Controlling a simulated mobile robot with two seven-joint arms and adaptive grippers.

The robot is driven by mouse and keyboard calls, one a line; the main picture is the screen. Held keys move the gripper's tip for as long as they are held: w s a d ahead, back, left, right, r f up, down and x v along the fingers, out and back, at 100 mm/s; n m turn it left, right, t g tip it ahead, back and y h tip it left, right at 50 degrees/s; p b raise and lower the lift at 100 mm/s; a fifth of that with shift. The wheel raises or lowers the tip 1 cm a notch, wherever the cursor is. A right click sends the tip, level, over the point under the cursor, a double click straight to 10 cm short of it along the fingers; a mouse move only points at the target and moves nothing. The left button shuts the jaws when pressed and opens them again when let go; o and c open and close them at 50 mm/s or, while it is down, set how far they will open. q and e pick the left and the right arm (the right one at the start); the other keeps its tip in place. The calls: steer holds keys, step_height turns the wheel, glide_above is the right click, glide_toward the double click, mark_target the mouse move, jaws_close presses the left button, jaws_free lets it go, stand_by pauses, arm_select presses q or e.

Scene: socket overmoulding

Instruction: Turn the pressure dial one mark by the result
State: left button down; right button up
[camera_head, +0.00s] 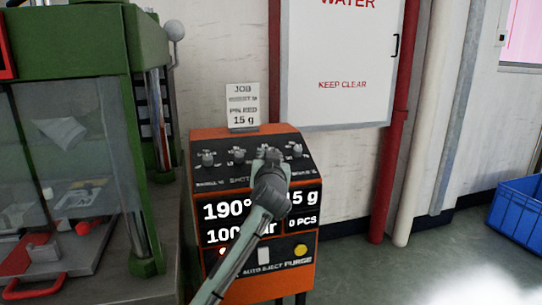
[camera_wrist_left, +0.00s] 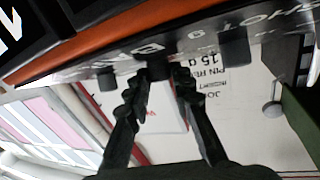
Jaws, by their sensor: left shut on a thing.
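The orange control console (camera_head: 257,283) has a dark sloping panel with a row of small knobs. The pressure dial (camera_wrist_left: 157,69) is a dark knob by lettering that starts "BA", next to the "SHOT g" lettering. My left gripper (camera_head: 270,155) is at the third knob from the left and hides it in the head view. In the left wrist view the fingers of my left gripper (camera_wrist_left: 160,82) are shut on this dial. The display (camera_head: 225,211) shows 190°, a partly hidden 100 line, a partly hidden "5 g" and 0 PCS. My right gripper is out of view.
A job card (camera_head: 241,107) reading 15 g stands on the console. Neighbouring knobs (camera_head: 208,158) sit close to the gripper. A green machine (camera_head: 70,45) stands at left. A white cabinet (camera_head: 340,60), red pipe (camera_head: 391,150) and blue crate (camera_head: 520,210) are to the right.

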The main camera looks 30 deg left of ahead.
arm_select(q)
steer(key=shift+a+m+h, duration=0.1)
steer(key=shift+m+h, duration=0.3)
steer(key=shift+m, duration=0.1)
steer(key=shift+s+m+t+h, duration=0.1)
steer(key=shift+m+t+h, duration=0.4)
steer(key=shift+m+h, duration=0.2)
steer(key=shift+a+m+h, duration=0.1)
steer(key=shift+m+h, duration=0.5)
steer(key=shift+t, duration=0.3)
steer(key=c, duration=1.3)
jaws_free()
steer(key=shift+s, duration=0.1)
steer(key=v, duration=1.1)
steer(key=shift+s+r, duration=0.1)
steer(key=shift+s, duration=0.3)
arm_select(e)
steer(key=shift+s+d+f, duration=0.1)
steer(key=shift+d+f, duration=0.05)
